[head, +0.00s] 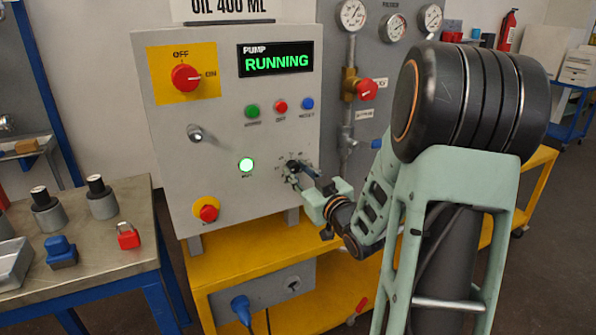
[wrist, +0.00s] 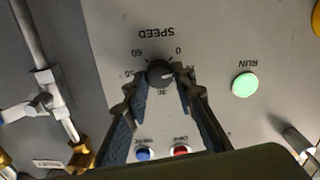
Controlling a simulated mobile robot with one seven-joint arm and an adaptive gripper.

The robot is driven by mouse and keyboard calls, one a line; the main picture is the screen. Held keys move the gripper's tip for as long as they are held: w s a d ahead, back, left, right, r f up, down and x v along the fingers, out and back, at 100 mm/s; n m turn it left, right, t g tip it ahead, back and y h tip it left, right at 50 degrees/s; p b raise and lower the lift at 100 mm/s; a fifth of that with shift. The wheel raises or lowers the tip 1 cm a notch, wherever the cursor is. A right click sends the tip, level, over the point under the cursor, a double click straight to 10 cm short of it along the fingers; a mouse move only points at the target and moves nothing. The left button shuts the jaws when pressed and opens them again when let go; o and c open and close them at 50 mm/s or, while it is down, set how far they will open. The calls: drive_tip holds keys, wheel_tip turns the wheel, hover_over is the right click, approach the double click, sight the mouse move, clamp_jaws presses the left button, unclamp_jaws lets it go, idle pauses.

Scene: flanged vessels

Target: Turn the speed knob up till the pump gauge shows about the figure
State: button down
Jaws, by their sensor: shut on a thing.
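The black speed knob (head: 292,166) is on the grey pump panel (head: 225,110), right of the lit green run button (head: 246,164). In the wrist view the knob (wrist: 158,72) sits between my fingertips under an upside-down SPEED label. Its pale mark points to the right, toward the low figures. My gripper (head: 303,177) is shut on the knob; the fingers also show in the wrist view (wrist: 159,82). The display (head: 276,62) reads PUMP RUNNING. Round gauges (head: 352,15) (head: 394,27) (head: 430,17) are at the top right; their readings are too small to tell.
A sign (head: 233,8) reading OIL 400 ML stands above the panel. A red selector (head: 186,77) and a red stop button (head: 207,210) are on the panel's left. A red valve handle (head: 366,89) is on the pipe at right. A side table (head: 85,262) holds several small parts.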

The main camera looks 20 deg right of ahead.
drive_tip(key=m+p, duration=0.2)
drive_tip(key=m, duration=0.3)
drive_tip(key=shift+r, duration=0.1)
drive_tip(key=shift+m+p, duration=0.6)
drive_tip(key=shift+m, duration=1.2)
drive_tip(key=c, duration=1.6)
unclamp_jaws()
drive_tip(key=shift+s, duration=0.1)
drive_tip(key=s, duration=0.7)
drive_tip(key=shift+s+d, duration=0.2)
